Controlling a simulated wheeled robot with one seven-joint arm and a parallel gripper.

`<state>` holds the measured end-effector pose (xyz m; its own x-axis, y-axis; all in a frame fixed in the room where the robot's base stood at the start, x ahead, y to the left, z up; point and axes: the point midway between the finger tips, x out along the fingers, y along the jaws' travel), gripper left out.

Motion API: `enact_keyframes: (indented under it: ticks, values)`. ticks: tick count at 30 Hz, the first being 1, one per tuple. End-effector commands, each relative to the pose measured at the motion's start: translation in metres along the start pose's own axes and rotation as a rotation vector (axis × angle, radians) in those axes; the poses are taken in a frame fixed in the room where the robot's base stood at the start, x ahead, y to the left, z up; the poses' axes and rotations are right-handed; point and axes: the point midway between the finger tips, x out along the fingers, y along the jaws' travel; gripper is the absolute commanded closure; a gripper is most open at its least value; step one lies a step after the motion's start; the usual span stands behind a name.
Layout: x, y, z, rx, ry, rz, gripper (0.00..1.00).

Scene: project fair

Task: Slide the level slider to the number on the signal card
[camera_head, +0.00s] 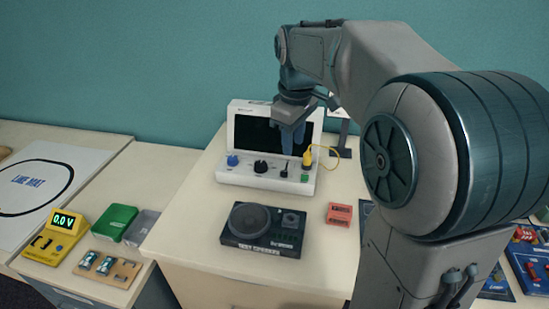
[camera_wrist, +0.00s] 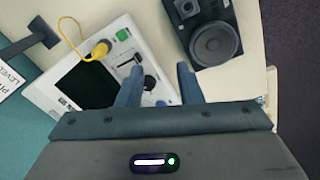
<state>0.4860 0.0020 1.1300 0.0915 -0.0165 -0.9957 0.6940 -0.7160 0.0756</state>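The white signal console (camera_head: 230,178) stands on the table with a dark screen (camera_head: 262,137). Its level slider (camera_head: 284,172) is a small dark handle on the front panel; it also shows in the wrist view (camera_wrist: 128,62). A white card (camera_wrist: 8,80) with partly cut-off lettering, including "LEVEL", is at the left edge of the wrist view; its number cannot be read. My gripper (camera_head: 293,142) hangs over the console's right half, in front of the screen. In the wrist view its two fingers (camera_wrist: 158,78) are apart with nothing between them, near the black knob (camera_wrist: 150,83).
A yellow plug with cable (camera_head: 308,156), a blue knob (camera_head: 232,160) and a green button (camera_head: 305,178) sit on the panel. A black speaker box (camera_head: 235,240) and red block (camera_head: 339,214) lie in front. The table's front left is clear.

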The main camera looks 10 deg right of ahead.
Motion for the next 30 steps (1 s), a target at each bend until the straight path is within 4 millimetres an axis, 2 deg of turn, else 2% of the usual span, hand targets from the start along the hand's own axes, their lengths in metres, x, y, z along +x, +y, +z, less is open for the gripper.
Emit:
enact_keyframes:
  ticks: [1, 6, 12, 17, 20, 30]
  values:
    - [0.010, 0.012, -0.012, -0.055, -0.009, -0.012, 0.67]
    - [0.024, 0.044, -0.043, -0.241, -0.030, -0.049, 0.67]
    - [0.035, 0.065, -0.062, -0.373, -0.037, -0.078, 0.67]
    - [0.041, 0.069, -0.066, -0.406, -0.039, -0.088, 0.67]
    - [0.052, 0.068, -0.065, -0.409, -0.040, -0.088, 0.67]
    - [0.121, 0.062, -0.061, -0.407, -0.041, -0.089, 0.67]
